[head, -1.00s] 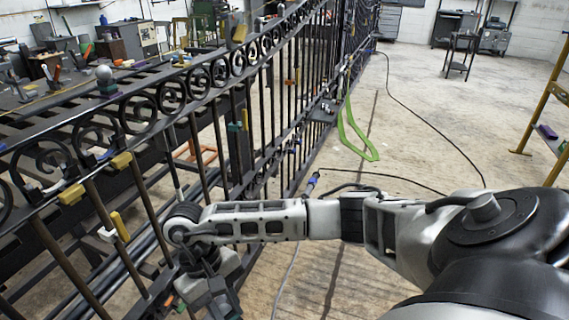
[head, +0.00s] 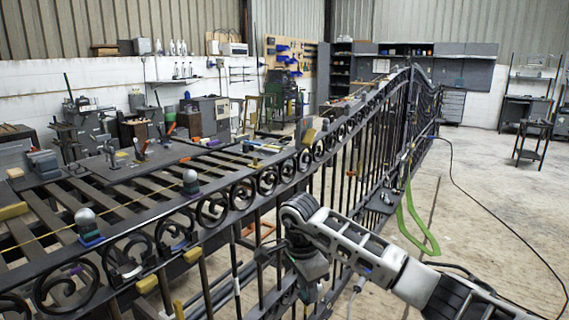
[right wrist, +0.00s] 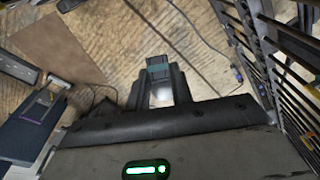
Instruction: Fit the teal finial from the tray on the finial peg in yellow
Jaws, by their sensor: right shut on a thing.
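My right gripper (right wrist: 158,92) is shut on a small piece with a teal band (right wrist: 158,68) and a pale rounded part, the teal finial by its colour. In the head view my right gripper (head: 312,290) hangs low on the near side of the gate, below its scroll rail, and what it holds is not clear there. Two grey ball-topped finials, one with a blue base (head: 86,225) and one farther along (head: 190,182), stand upright on the gate's top rail. I cannot tell which spot is the yellow finial peg. My left gripper is out of view.
The black scroll gate (head: 265,182) runs from lower left to the back right. Yellow blocks (head: 192,255) sit on its bars. A small dark tray or shelf (head: 382,200) and a green loop (head: 415,232) are beside it. The floor (head: 480,220) at right is mostly clear.

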